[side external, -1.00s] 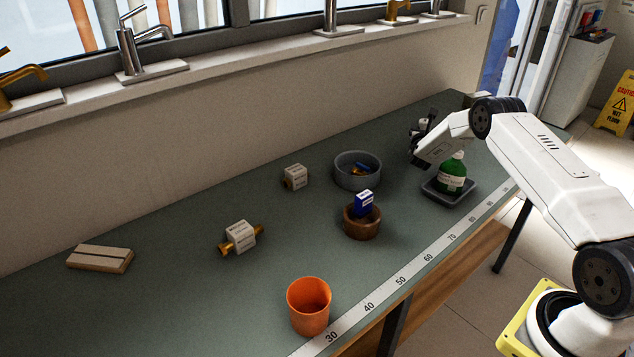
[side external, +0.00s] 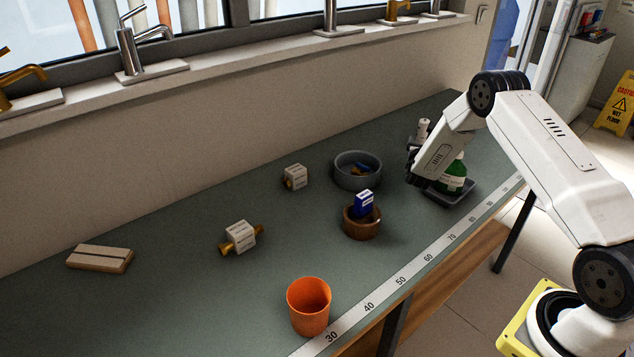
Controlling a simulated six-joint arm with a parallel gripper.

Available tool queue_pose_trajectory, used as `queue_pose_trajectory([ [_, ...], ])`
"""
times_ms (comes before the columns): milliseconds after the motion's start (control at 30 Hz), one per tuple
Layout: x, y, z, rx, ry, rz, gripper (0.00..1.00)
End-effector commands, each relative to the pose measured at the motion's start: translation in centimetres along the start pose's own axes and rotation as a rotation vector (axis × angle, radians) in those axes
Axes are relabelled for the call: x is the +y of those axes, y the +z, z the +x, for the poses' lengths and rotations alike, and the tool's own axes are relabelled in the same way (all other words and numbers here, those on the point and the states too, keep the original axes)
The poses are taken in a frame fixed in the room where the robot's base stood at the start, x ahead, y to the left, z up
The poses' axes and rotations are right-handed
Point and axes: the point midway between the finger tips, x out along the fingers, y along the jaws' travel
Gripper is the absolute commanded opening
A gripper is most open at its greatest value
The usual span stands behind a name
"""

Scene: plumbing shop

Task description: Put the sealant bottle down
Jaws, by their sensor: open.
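A green bottle with a white label (side external: 454,177), which I take for the sealant bottle, stands upright in a dark grey tray (side external: 460,196) at the right of the bench. My gripper (side external: 413,170) is open and points down just left of the bottle. My white wrist link covers the bottle's left side and top. From this view I cannot tell whether a finger touches the bottle. I see nothing between the jaws, though they are dark and partly hidden.
A small white-topped item (side external: 423,126) shows behind my gripper. A grey bowl (side external: 345,182) with small parts and a brown pot (side external: 361,228) holding a blue box (side external: 364,202) stand to the left. An orange cup (side external: 309,306) is near the front edge. The bench between them is clear.

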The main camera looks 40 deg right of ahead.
Motion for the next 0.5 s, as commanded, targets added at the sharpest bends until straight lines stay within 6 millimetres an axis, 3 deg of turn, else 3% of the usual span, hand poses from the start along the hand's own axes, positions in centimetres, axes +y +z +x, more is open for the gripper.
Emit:
queue_pose_trajectory([
  [500, -0.02, 0.04, -0.74, -0.001, 0.0, 0.0, 0.86],
])
